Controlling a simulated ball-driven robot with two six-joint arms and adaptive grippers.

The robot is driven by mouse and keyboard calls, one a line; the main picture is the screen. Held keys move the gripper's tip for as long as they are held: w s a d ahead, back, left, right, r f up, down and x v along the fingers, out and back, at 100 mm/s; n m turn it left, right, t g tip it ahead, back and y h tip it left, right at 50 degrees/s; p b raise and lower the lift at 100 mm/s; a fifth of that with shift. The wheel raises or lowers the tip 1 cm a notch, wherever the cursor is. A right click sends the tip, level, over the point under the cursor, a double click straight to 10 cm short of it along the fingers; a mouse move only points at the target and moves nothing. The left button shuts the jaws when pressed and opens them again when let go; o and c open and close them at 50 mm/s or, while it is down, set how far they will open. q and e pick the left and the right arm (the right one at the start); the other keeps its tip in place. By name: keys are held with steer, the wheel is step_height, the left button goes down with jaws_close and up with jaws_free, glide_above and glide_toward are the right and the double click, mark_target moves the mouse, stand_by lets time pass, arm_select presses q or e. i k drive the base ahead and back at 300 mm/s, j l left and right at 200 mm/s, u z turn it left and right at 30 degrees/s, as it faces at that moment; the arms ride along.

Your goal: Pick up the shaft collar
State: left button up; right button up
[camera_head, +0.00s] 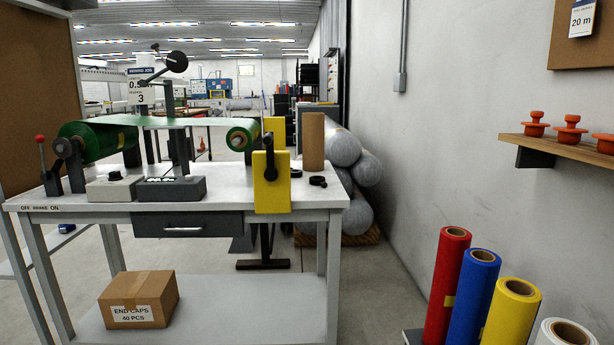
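A small black ring-shaped part that looks like the shaft collar (317,181) lies flat on the right end of the grey workbench top (225,201). It sits just in front of a brown cardboard tube (314,142) and to the right of the yellow bracket. A second, smaller dark round part (296,173) lies behind and to its left; I cannot tell clearly what it is. Neither of my grippers shows in the head view.
A yellow bracket with a black handle (271,190) stands at the bench's front edge. Green rolls (100,140) are at the left, with grey blocks (172,189) before them. Coloured rolls (475,285) stand at the lower right by the wall.

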mark_target(294, 173)
steer(key=u, duration=0.25)
steer(key=i+l+u, duration=0.2)
steer(key=i+u, duration=0.2)
steer(key=i+l+u, duration=0.3)
steer(key=u, duration=0.15)
